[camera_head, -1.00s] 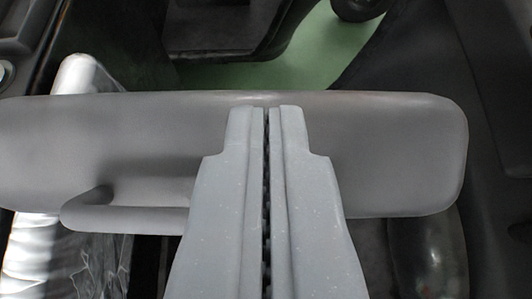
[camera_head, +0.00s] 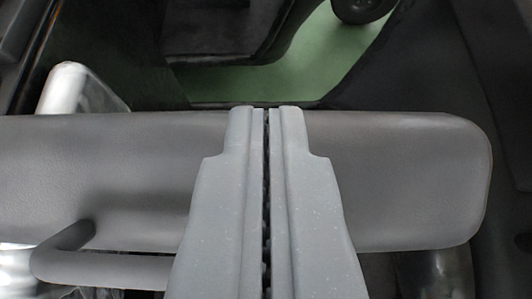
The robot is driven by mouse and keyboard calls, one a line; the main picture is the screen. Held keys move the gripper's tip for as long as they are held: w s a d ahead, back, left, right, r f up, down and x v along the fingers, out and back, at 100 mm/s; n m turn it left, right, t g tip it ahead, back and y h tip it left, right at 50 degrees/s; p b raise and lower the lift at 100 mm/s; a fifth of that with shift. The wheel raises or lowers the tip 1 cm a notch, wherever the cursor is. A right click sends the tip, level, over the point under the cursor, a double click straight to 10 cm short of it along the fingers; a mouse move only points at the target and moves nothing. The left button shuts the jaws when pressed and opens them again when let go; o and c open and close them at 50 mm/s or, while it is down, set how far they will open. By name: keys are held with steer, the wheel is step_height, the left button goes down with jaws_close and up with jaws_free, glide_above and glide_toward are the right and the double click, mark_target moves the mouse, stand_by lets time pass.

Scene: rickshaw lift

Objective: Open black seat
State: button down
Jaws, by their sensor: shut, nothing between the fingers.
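A long dark grey padded panel (camera_head: 410,180) with rounded corners runs across the middle of the view; it looks like the black seat. A curved bar like a handle (camera_head: 65,262) is at its lower left, with one end meeting the panel. My gripper (camera_head: 266,110) is shut and empty. Its fingers lie over the middle of the panel in the picture, with the tips at the panel's upper edge. I cannot tell whether they touch it. The fingers hide the panel's centre.
A pale metal tube (camera_head: 80,90) stands behind the panel at left. Green floor (camera_head: 300,65) and a dark wheel (camera_head: 362,8) show beyond. Dark body panels flank both sides. Below the panel are a rounded metallic part (camera_head: 435,272) and shiny clutter at lower left.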

steer(key=shift+f+b, duration=0.2)
steer(key=shift+b, duration=0.25)
steer(key=shift+s+f+b, duration=0.1)
steer(key=shift+b, duration=0.6)
steer(key=b, duration=0.4)
steer(key=shift+s+f, duration=0.3)
steer(key=shift+s, duration=0.1)
steer(key=shift+s+f+b, duration=0.2)
steer(key=shift+f+b, duration=0.05)
steer(key=shift+b, duration=0.75)
steer(key=shift+s+b, duration=0.25)
steer(key=shift+b, duration=0.4)
steer(key=shift+s+f+b, duration=0.45)
steer(key=shift+s+b, duration=0.15)
steer(key=shift+b, duration=0.35)
steer(key=shift+a, duration=0.1)
